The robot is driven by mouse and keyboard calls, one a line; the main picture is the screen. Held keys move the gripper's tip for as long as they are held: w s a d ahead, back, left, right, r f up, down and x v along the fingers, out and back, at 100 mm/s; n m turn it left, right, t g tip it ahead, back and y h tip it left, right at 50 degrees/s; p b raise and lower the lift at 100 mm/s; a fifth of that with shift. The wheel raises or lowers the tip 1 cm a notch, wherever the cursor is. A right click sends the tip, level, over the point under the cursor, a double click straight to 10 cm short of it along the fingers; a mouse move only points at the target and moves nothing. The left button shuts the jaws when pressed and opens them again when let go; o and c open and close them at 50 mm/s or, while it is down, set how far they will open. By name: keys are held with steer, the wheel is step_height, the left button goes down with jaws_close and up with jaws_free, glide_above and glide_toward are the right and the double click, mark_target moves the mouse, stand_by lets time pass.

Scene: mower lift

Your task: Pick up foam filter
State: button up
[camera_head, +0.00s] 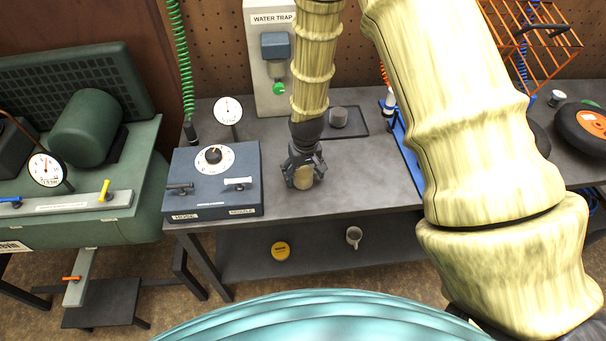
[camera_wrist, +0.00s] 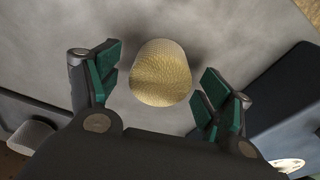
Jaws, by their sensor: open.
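The foam filter is a short yellow-tan cylinder (camera_head: 304,178) on the grey workbench top, right of the blue dial box. In the wrist view the foam filter (camera_wrist: 161,73) lies between and slightly beyond my two green-padded fingers. My gripper (camera_head: 304,172) points down over it in the head view. In the wrist view my gripper (camera_wrist: 158,88) is open, with a gap visible on both sides of the filter. I cannot tell how far the fingertips reach down beside it.
The blue box with a dial and levers (camera_head: 213,180) stands close on the left. A gauge (camera_head: 228,111) and the water trap panel (camera_head: 270,75) are behind. A dark tray (camera_head: 352,128) holds a grey cylinder (camera_head: 338,117). Bare bench (camera_head: 375,180) lies to the right.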

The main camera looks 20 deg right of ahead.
steer(key=shift+f, duration=0.5)
steer(key=c, duration=1)
steer(key=shift+r, duration=0.15)
